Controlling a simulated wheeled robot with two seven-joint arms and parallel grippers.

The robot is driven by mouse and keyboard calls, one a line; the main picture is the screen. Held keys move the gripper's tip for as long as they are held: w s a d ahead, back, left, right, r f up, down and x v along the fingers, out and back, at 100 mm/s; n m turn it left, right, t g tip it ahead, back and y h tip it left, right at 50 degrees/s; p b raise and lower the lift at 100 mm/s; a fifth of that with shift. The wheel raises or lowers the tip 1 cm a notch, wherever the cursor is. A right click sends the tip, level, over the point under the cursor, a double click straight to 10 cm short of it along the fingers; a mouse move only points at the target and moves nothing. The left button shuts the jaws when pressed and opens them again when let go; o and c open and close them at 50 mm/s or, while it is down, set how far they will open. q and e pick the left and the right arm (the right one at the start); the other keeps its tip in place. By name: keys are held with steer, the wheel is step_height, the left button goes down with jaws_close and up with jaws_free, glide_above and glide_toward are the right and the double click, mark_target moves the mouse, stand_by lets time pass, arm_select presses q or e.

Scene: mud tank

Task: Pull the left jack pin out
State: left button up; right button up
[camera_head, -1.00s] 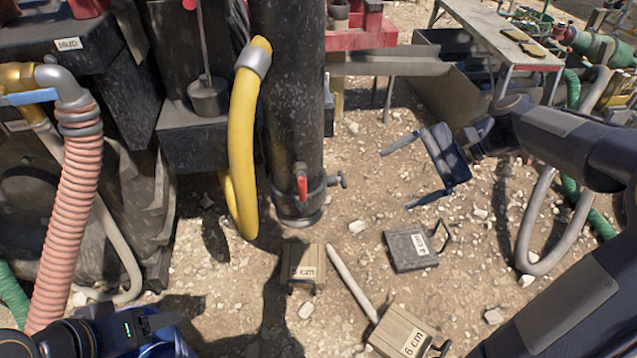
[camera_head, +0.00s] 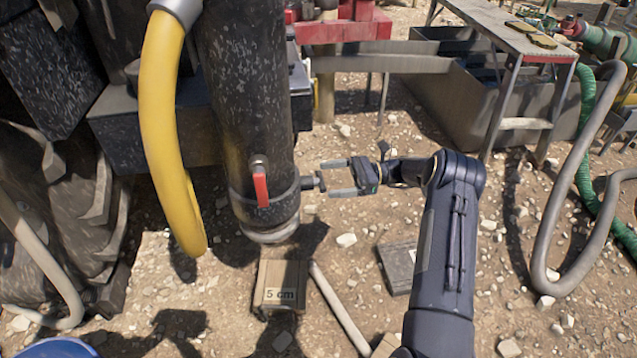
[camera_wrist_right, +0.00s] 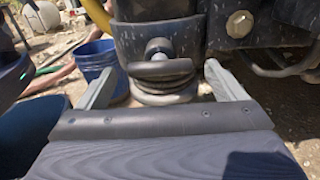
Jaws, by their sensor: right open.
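The left jack is a black speckled cylinder (camera_head: 245,90) with a collar near its foot. The jack pin (camera_head: 318,182) sticks out of the collar's right side with a grey cross handle. In the right wrist view the pin handle (camera_wrist_right: 160,69) lies between the two fingers, with the collar behind it. My right gripper (camera_head: 325,178) is open, its fingertips on either side of the handle; it also shows in the wrist view (camera_wrist_right: 163,82). I cannot tell whether a finger touches the handle. My left gripper is out of view.
A red lever (camera_head: 260,186) sits on the jack's front, left of the pin. A yellow hose (camera_head: 163,130) hangs to the left. A 5 cm block (camera_head: 281,285) lies below, and a dark block (camera_head: 398,265) to the right. A blue bucket (camera_wrist_right: 97,62) shows in the wrist view.

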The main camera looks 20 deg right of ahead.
mark_target(321, 179)
steer(key=shift+b+x, duration=0.35)
steer(key=shift+x, duration=1.55)
steer(key=c, duration=1.4)
steer(key=shift+v, duration=2.7)
steer(key=o, duration=1.4)
steer(key=shift+d, duration=0.1)
